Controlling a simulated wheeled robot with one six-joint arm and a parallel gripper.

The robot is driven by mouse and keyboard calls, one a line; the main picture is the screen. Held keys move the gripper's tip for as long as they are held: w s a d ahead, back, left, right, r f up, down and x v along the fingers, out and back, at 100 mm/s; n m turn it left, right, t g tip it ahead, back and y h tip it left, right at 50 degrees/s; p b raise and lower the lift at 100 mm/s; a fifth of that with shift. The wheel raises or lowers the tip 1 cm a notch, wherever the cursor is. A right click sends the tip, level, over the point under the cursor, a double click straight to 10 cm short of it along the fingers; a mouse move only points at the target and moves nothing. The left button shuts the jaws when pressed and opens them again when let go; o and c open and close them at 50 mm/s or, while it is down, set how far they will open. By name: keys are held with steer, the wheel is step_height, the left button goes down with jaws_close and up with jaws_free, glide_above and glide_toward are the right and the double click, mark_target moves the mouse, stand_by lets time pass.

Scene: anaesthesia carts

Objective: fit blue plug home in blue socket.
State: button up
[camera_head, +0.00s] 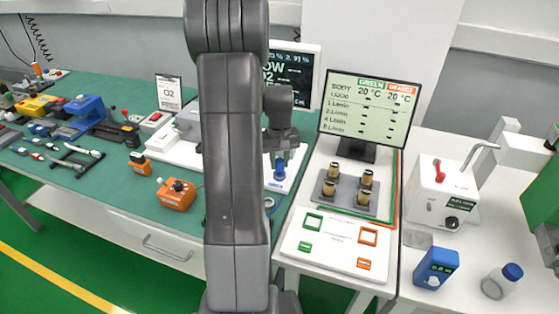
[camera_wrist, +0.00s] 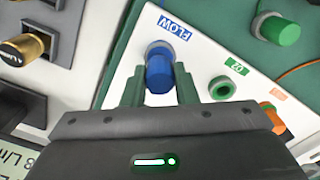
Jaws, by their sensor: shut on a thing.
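The blue plug (camera_wrist: 160,74) is a short blue cylinder with a grey end, held between the green fingers of my gripper (camera_wrist: 158,80). Its grey end points at the white panel (camera_wrist: 195,62) beside the blue "FLOW" label (camera_wrist: 173,27). The blue socket is not seen apart from the plug, so I cannot tell how deep the plug sits. In the head view the blue plug (camera_head: 279,171) stands about upright below my gripper (camera_head: 279,157), low over or on the panel.
In the wrist view, a green socket (camera_wrist: 222,88) and an orange part (camera_wrist: 272,115) sit on the panel, right of the plug. A green-capped part (camera_wrist: 280,30) is on the teal bench. A monitor (camera_head: 368,115) and gold-topped knobs (camera_head: 333,170) stand close right of my arm.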

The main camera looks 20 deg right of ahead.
mark_target(279, 160)
steer(key=shift+f+b, duration=0.75)
steer(key=shift+f, duration=0.3)
steer(key=o, duration=1.1)
steer(key=shift+c, duration=0.2)
step_height(279, 160, up, 14)
steer(key=shift+b, duration=0.4)
steer(key=shift+f, duration=0.15)
step_height(279, 160, down, 14)
steer(key=shift+r+p, duration=0.15)
steer(key=shift+p, duration=0.25)
steer(key=shift+r, duration=0.3)
